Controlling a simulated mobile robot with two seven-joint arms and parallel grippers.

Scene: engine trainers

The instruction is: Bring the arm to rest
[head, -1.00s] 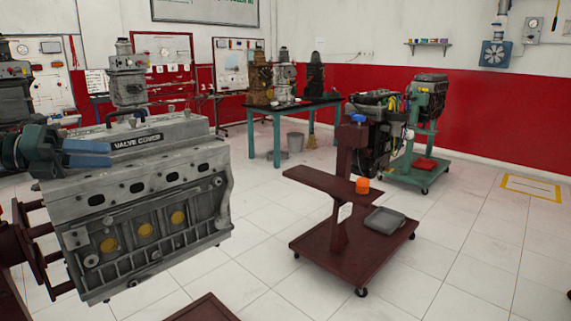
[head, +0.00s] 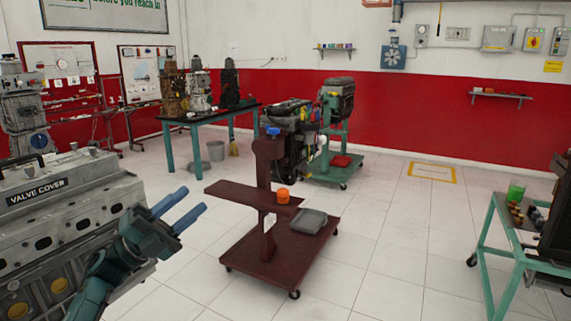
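My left gripper (head: 181,210) shows in the head view at the lower left, in front of the right end of the engine block. Its two blue fingers point up and to the right and stand apart, with nothing between them. The engine (head: 60,235) is a large grey block with a label reading "VALVE COVER" on its top cover. I cannot tell whether my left arm touches the engine. My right gripper is not in view.
A dark red wheeled stand (head: 270,250) holds an orange cup (head: 283,196) and a grey tray (head: 308,221). A green cart (head: 500,240) stands at the right. A teal-legged table (head: 205,120) is behind. The white floor between stand and cart is clear.

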